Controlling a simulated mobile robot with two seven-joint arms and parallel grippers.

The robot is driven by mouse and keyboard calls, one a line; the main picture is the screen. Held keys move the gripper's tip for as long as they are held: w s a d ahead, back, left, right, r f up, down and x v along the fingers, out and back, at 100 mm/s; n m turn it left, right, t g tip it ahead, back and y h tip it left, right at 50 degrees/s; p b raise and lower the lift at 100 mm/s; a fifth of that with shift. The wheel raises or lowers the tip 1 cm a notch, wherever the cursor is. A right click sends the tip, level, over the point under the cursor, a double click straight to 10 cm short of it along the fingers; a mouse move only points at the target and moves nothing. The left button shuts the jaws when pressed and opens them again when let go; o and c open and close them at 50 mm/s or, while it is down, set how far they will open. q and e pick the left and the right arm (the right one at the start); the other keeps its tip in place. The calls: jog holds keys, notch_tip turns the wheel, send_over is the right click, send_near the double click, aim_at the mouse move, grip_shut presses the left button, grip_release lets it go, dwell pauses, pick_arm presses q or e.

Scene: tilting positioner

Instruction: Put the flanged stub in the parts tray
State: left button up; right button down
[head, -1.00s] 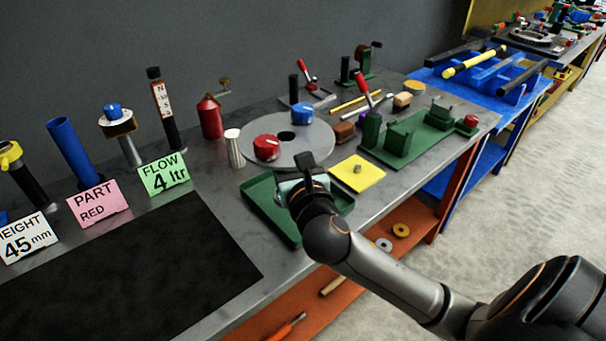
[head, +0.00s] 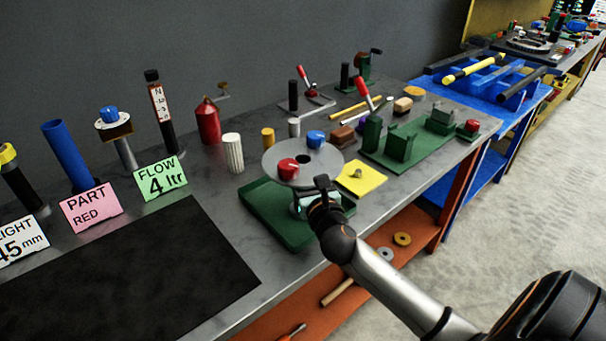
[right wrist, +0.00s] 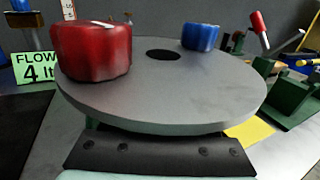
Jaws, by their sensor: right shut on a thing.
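The flanged stub shows as a round grey flange (head: 302,161) with a central hole, in front of my right gripper (head: 318,190). A red knob (head: 288,169) and a blue knob (head: 316,139) stand on its top. In the right wrist view the flange (right wrist: 160,100) fills the middle, close and nearly level; anything under it is hidden. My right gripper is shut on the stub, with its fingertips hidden. The green parts tray (head: 262,215) lies on the bench below and left of the gripper, partly covered by it. My left gripper is not in view.
A yellow plate (head: 374,180) lies right of the tray, with a green fixture (head: 430,138) beyond it. A ribbed pale cylinder (head: 232,153), a yellow cylinder (head: 268,138) and a red canister (head: 207,122) stand behind. A black mat (head: 130,275) covers the left front.

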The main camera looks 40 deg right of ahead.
aim_at(303, 187)
jog(key=shift+r, duration=0.1)
jog(key=c, duration=0.6)
grip_release()
jog(key=shift+f, duration=0.2)
jog(key=o, duration=0.4)
jog(key=shift+r, duration=0.1)
jog(key=shift+s+a, duration=0.1)
jog(key=shift+s, duration=0.15)
jog(key=v, duration=1.1)
jog(key=shift+s+b, duration=0.25)
jog(key=shift+b, duration=0.05)
jog(key=shift+r, duration=0.1)
